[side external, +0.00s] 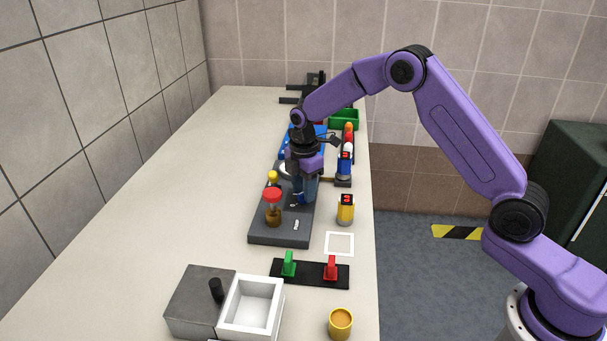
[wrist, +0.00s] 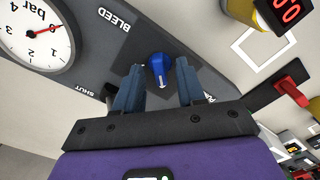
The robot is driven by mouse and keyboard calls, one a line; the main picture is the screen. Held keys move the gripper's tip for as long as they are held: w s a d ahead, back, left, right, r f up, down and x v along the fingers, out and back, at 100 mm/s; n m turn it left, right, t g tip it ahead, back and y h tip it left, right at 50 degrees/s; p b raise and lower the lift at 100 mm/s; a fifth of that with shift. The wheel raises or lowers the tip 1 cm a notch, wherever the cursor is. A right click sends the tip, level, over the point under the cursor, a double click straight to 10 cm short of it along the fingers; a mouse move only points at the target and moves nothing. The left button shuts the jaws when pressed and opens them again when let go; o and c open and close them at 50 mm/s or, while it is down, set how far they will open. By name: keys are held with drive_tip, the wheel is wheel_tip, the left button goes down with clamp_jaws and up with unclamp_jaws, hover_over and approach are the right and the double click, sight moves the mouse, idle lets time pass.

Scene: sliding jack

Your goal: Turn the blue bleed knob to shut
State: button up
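The blue bleed knob (wrist: 160,68) sits on a dark grey panel (wrist: 200,25), which also shows in the side view (side external: 272,238). The words BLEED and SHUT are printed on the panel and appear turned over in the wrist view. My gripper (wrist: 160,80) points down over the panel with its fingers apart, one on each side of the knob. Gaps show between the fingers and the knob, so it looks open and not gripping. In the side view my gripper (side external: 303,195) largely hides the knob.
A white bar gauge (wrist: 35,35) with a red needle lies beside the knob. A red-topped brown part (side external: 272,208) stands on the panel.

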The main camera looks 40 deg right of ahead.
wheel_tip(320, 180, up, 17)
drive_tip(key=shift+r, duration=0.15)
idle(0.4)
drive_tip(key=s+a+m, duration=0.1)
drive_tip(key=s+a, duration=0.2)
drive_tip(key=s, duration=0.6)
drive_tip(key=s+a+m, duration=0.2)
drive_tip(key=s, duration=0.7)
drive_tip(key=s+d+f+m, duration=0.1)
drive_tip(key=s+d+f, duration=0.1)
drive_tip(key=s, duration=0.5)
drive_tip(key=s+d+f, duration=0.1)
drive_tip(key=s+d, duration=0.2)
drive_tip(key=s, duration=0.5)
drive_tip(key=s+d+f+m, duration=0.1)
drive_tip(key=s+d+f, duration=0.1)
drive_tip(key=s, duration=0.6)
drive_tip(key=shift+d+f+m, duration=0.3)
drive_tip(key=shift+d, duration=0.2)
drive_tip(key=shift+c, duration=0.3)
